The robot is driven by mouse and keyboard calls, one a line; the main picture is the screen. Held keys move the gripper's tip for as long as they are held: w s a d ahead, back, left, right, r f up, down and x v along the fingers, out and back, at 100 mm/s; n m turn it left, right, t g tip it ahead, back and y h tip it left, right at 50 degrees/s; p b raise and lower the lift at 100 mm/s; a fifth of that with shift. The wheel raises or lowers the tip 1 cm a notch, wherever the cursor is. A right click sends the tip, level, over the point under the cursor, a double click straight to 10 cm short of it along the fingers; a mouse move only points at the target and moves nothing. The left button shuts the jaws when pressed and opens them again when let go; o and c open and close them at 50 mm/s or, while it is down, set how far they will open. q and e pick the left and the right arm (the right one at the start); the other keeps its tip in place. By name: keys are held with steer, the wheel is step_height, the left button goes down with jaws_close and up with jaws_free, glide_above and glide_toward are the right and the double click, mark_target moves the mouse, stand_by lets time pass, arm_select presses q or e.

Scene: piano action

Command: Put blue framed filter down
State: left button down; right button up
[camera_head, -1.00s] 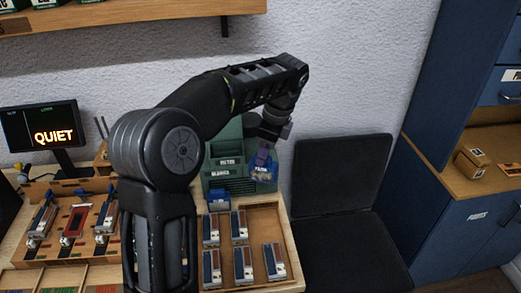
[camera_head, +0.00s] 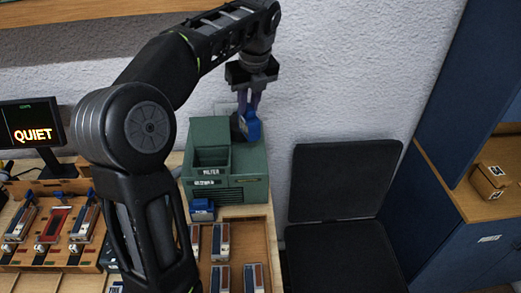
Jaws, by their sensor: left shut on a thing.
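My left gripper (camera_head: 250,101) points down above the right rear part of the green unit (camera_head: 243,190). It is shut on the blue framed filter (camera_head: 251,128), which hangs tilted beneath the fingers. The filter overlaps the unit's top right edge in the picture; I cannot tell whether it touches. A dark round part of the unit is partly hidden behind the filter. My right gripper is not in view.
A small blue box (camera_head: 202,210) stands at the unit's front left. A wooden tray (camera_head: 262,240) with several hammer-like parts lies in front. A wooden rack (camera_head: 60,235) and a "QUIET" screen (camera_head: 32,125) are left. A black chair (camera_head: 345,180) stands right.

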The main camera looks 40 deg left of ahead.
mark_target(249, 135)
arm_select(q)
steer(key=shift+w, duration=0.15)
steer(key=shift+s, duration=0.2)
steer(key=shift+f, duration=0.25)
steer(key=x, duration=0.2)
steer(key=d+x, duration=0.1)
steer(key=x, duration=0.2)
steer(key=shift+s+f+b, duration=0.15)
steer(key=shift+f+b, duration=0.2)
steer(key=shift+f, duration=0.05)
steer(key=x, duration=0.3)
steer(key=shift+s+d+f+p, duration=0.2)
steer(key=shift+d+f+p, duration=0.05)
steer(key=shift+d+p, duration=0.1)
steer(key=shift+f, duration=0.2)
